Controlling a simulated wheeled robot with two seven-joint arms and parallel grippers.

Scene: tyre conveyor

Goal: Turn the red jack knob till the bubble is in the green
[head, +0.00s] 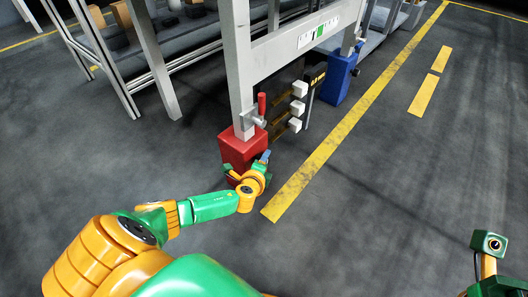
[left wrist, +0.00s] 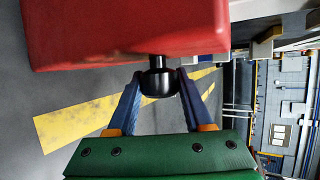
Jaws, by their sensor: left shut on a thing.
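The red jack (head: 243,148) is a red block under a grey frame leg, with a small red handle (head: 262,104) above it. It fills the top of the left wrist view (left wrist: 120,30). A black knob (left wrist: 158,84) on a short shaft sticks out of it. My left gripper (left wrist: 160,80) has its blue fingers on either side of this knob, shut on it. In the head view my left gripper (head: 264,158) is at the jack's near right side, and the knob is hidden. The level gauge (head: 318,32) is a white scale with a green band; a dark mark lies just left of the green.
A blue jack (head: 338,80) stands under the farther leg. White blocks (head: 296,107) on a dark unit sit between the legs. A conveyor (head: 185,38) is at the back left. Part of my right arm (head: 490,244) shows at lower right. The floor on the right is clear.

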